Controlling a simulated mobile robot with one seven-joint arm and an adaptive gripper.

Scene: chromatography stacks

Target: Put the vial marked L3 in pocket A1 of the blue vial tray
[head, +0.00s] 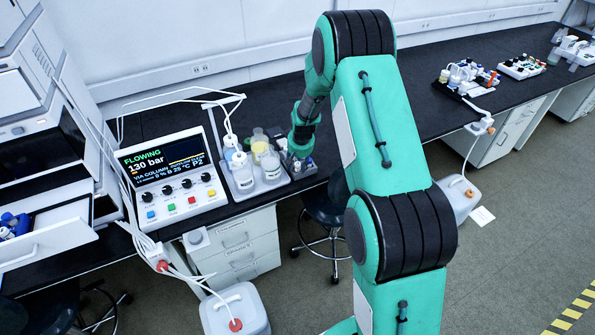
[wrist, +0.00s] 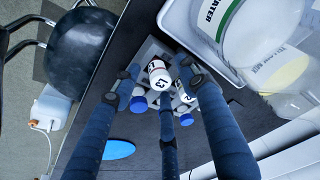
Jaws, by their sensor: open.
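In the wrist view, a white-capped vial (wrist: 158,72) with a dark mark that looks like L3 stands in a small grey rack (wrist: 150,46). The rack also shows in the head view (head: 306,170). My gripper (wrist: 160,76) is open, its blue fingers spread around and above this vial; whether they touch it is unclear. A second marked white-topped vial (wrist: 184,92) is close by, partly behind a finger. In the head view my gripper (head: 301,151) is low over the rack and hides most of it. Blue items (head: 14,224) lie in the open drawer at left; I cannot make out tray pockets.
A tray of bottles (head: 268,184) stands just left of the rack, close to my gripper; its large bottle (wrist: 235,22) shows in the wrist view. A control panel (head: 172,180) is farther left. A stool (head: 326,208) is below the bench edge.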

